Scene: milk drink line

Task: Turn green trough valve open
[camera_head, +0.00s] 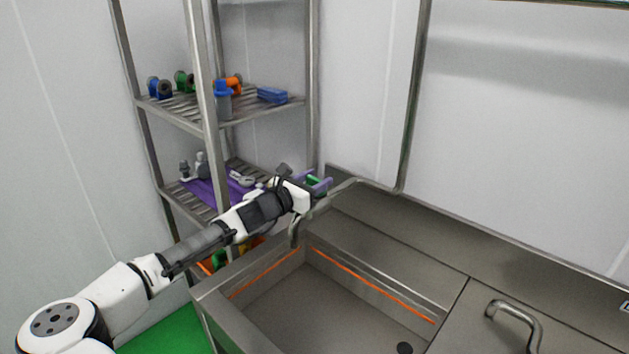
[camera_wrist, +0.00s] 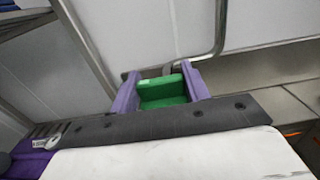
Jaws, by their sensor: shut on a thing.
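The green trough valve handle (camera_wrist: 163,91) sits between the two purple fingers of my gripper (camera_wrist: 160,92) in the wrist view. The fingers press on it from both sides. In the head view my gripper (camera_head: 319,184) reaches the back left corner of the steel trough (camera_head: 212,291), with a little of the green handle (camera_head: 313,181) showing between the fingers. A bent steel pipe (camera_head: 297,229) comes down into the trough just below my gripper. The valve body is mostly hidden by my gripper, and I cannot tell the handle's angle.
A vertical pipe (camera_head: 413,110) runs along the wall. A lid with a handle (camera_head: 516,318) covers the trough's right part.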

